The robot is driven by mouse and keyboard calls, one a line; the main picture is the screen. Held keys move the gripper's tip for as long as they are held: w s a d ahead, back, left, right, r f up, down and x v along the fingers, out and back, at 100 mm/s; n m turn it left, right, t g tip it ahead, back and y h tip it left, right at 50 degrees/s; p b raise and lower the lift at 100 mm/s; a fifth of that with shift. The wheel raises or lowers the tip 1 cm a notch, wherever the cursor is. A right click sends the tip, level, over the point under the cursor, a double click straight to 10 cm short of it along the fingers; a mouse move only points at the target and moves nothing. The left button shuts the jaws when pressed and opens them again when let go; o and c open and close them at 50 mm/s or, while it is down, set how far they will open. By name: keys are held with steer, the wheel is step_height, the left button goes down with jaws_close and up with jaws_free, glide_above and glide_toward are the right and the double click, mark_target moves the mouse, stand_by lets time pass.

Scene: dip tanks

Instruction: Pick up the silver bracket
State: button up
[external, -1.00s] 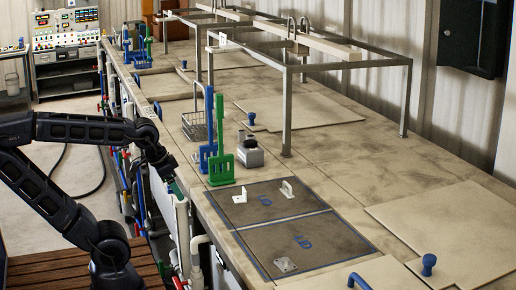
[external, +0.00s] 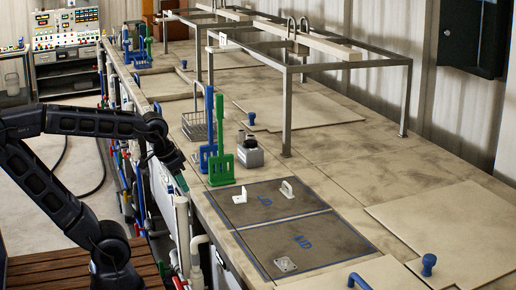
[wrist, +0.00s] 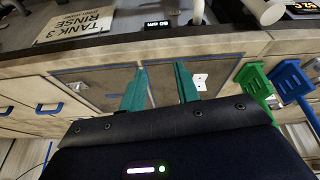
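A small silver bracket (external: 285,264), a flat metallic piece, lies on the near part of a dark blue-edged panel (external: 330,232). In the wrist view the silver bracket (wrist: 81,87) shows left of my fingers. Two pale upright brackets, one at the left (external: 240,197) and one at the right (external: 287,188), stand on the far part of the panel; one shows beside my right finger in the wrist view (wrist: 200,82). My gripper (external: 183,184) has green fingers. It is open and empty (wrist: 160,70), left of the panel at the bench's edge, apart from all brackets.
A green slotted paddle (external: 221,165) and a blue one (external: 207,150) stand beyond the panel, near a grey block with a dark knob (external: 250,154). A wire basket (external: 195,126) and metal frame (external: 286,110) stand farther back. White pipes (external: 182,225) run along the bench's front.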

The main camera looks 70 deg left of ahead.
steer(key=w+a+r+n+g, duration=0.2)
steer(key=w+a+n, duration=0.2)
steer(key=w+n, duration=0.55)
steer(key=n+g, duration=0.2)
steer(key=n, duration=0.4)
glide_toward(244, 189)
steer(key=shift+d+f+m, duration=0.15)
steer(key=shift+m, duration=0.1)
step_height(244, 189, down, 5)
steer(key=shift+r, duration=0.1)
steer(key=shift+w+f, duration=0.2)
steer(key=shift+f, duration=2.55)
steer(key=shift+c, duration=0.4)
jaws_close()
